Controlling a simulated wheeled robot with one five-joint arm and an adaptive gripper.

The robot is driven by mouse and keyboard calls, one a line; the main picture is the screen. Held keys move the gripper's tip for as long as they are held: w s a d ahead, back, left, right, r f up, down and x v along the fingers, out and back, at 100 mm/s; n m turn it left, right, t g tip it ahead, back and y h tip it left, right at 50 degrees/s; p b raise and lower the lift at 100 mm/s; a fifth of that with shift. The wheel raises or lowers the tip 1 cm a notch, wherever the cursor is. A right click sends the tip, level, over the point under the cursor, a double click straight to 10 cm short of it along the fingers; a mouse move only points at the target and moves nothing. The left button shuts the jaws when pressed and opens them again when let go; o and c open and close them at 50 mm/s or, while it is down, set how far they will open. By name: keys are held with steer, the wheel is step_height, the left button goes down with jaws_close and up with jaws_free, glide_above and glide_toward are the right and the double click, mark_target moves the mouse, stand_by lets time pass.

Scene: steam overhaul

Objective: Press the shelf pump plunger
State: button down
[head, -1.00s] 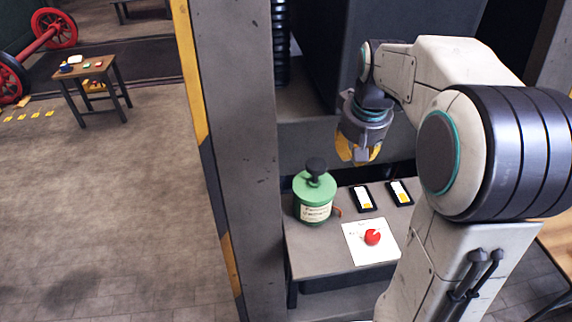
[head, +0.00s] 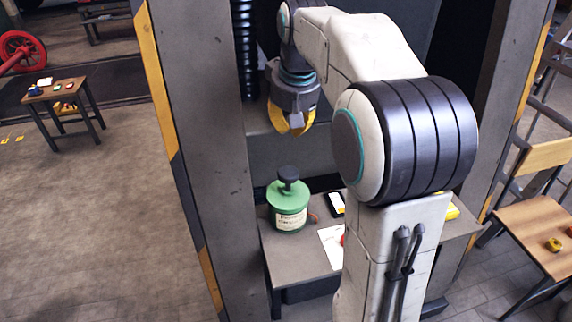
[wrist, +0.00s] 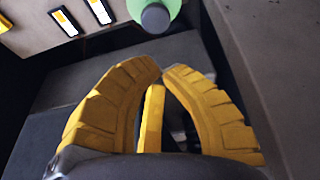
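The shelf pump is a green can (head: 289,212) with a pale label and a black plunger knob (head: 288,174) standing up on top. It stands upright at the left end of a grey shelf. My gripper (head: 297,130) has yellow fingers and is above and behind the pump in the head view, apart from the knob. In the wrist view the fingertips (wrist: 161,70) come together with nothing held between them. The dark knob (wrist: 155,18) and part of the green top (wrist: 173,4) show at that view's top edge, beyond the fingertips.
The grey shelf (head: 290,257) also bears a white sheet (head: 329,243) and a black-framed card (head: 336,204), partly behind my arm. A grey post (head: 200,150) with a yellow edge stands left of the shelf. A wooden bench (head: 535,225) is at right.

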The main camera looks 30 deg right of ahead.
steer(key=shift+f, duration=0.1)
steer(key=p, duration=0.7)
glide_toward(286, 170)
steer(key=x, duration=0.5)
steer(key=shift+w, duration=0.45)
steer(key=shift+f+p, duration=0.85)
steer(key=shift+f, duration=0.35)
steer(key=shift+f, duration=0.15)
